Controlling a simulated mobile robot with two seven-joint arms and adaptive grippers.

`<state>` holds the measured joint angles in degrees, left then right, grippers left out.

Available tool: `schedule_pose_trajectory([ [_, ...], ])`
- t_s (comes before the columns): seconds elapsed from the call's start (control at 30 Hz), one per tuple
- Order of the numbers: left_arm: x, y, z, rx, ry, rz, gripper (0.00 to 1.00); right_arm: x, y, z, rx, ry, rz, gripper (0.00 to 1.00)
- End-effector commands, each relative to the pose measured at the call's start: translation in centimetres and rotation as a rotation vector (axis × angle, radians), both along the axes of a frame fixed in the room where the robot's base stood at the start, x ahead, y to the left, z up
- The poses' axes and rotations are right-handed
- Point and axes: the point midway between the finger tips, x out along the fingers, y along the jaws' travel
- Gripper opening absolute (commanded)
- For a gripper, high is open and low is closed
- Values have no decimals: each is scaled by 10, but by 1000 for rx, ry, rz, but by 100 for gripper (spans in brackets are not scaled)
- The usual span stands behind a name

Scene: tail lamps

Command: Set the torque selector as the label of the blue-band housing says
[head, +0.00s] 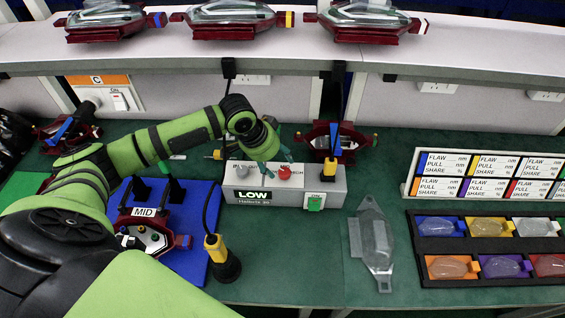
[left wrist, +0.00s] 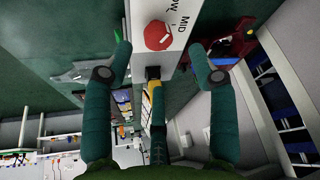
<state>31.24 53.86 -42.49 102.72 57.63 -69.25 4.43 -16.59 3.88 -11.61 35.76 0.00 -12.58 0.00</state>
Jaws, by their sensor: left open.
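The torque selector, a red knob (head: 284,172), sits on top of a white box (head: 312,187) at mid-table. The box front has a sign reading LOW. In the left wrist view the knob (left wrist: 158,35) shows close by, with MID and LOW printed beside it. My left gripper (head: 268,152) is at the knob; in the wrist view its open fingers (left wrist: 160,62) stand apart on either side of it, apparently without touching. My right gripper is out of view.
A green switch (head: 314,202) is on the box front. A clear lens (head: 376,245) lies to the right. Black trays (head: 487,272) of coloured lamps stand far right. Housings, one blue-banded (head: 154,19), line the shelf.

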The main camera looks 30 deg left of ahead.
Motion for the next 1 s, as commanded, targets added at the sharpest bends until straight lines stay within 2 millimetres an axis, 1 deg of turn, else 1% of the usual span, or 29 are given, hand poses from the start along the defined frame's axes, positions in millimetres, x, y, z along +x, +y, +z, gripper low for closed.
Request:
schedule_pose_trajectory([
  [0.1,6,-5,-18,-2,3,0,58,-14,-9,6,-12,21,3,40],
  [0.23,12,-9,-35,-1,3,0,58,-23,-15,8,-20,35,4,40],
  [0.4,17,-11,-48,1,1,-1,58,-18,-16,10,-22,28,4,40],
  [0.6,18,-12,-51,0,-1,-2,58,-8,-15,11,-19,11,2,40],
  [0.7,18,-11,-51,0,-1,-3,58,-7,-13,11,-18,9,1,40],
  [0.77,17,-11,-51,1,-1,-3,34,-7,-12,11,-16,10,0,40],
  [0.8,17,-11,-51,1,-1,-3,18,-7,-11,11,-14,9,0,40],
  [0.83,18,-11,-51,2,-1,-2,6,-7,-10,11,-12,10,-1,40],
  [1.0,18,-11,-50,1,-4,-2,5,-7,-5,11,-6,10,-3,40],
])
